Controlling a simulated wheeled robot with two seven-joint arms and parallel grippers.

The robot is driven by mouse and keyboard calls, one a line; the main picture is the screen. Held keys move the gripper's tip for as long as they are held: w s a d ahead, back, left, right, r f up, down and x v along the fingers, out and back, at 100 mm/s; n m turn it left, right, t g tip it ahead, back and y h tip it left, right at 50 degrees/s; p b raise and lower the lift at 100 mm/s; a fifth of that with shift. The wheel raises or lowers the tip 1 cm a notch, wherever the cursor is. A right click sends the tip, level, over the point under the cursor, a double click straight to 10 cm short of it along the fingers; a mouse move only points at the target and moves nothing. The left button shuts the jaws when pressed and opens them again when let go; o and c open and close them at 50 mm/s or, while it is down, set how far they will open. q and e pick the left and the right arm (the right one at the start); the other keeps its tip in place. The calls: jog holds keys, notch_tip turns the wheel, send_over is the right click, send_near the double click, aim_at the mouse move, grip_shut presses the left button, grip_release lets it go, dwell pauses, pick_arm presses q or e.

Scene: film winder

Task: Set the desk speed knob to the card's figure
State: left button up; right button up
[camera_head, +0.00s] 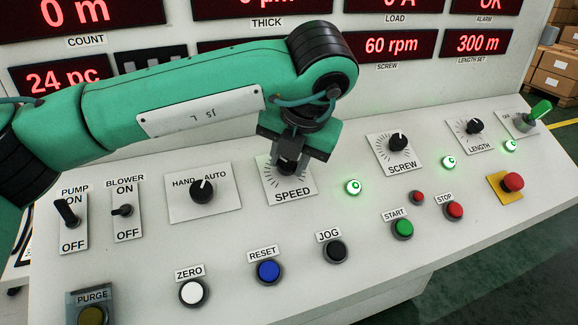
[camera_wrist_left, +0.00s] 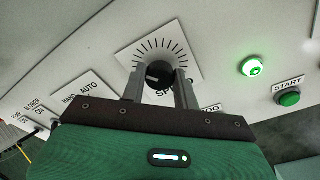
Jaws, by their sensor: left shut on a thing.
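The speed knob (camera_wrist_left: 158,73) is black and sits on a white dial plate with tick marks, labelled SPEED (camera_head: 292,196). My left gripper (camera_head: 289,163) is over this plate, its fingers pointing down at the knob. In the left wrist view my left gripper (camera_wrist_left: 160,88) has one finger on each side of the knob and is shut on it. In the head view the gripper hides most of the knob. The pointer's exact setting cannot be read. No card shows in either view. My right gripper is not in view.
The HAND/AUTO switch (camera_head: 202,190) is left of the speed plate and a lit green lamp (camera_head: 353,187) is right of it. The JOG button (camera_head: 335,252) and RESET button (camera_head: 268,271) are in front. The SCREW knob (camera_head: 398,142) is farther right. Red-lit displays stand behind.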

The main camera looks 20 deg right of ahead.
pick_arm(q)
jog(key=m+b, duration=0.1)
jog(key=m, duration=0.2)
jog(key=shift+m+b, duration=0.3)
jog(key=shift+b, duration=0.05)
jog(key=m, duration=0.3)
jog(key=shift+m+b, duration=0.3)
jog(key=shift+b, duration=0.1)
jog(key=m, duration=0.4)
jog(key=shift+s+m+t, duration=0.1)
jog(key=shift+m+t, duration=0.2)
jog(key=shift+t, duration=0.1)
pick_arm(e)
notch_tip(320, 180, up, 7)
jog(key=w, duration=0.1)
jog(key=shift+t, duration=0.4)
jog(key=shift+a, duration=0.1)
pick_arm(q)
jog(key=o, duration=1)
jog(key=shift+c, duration=0.2)
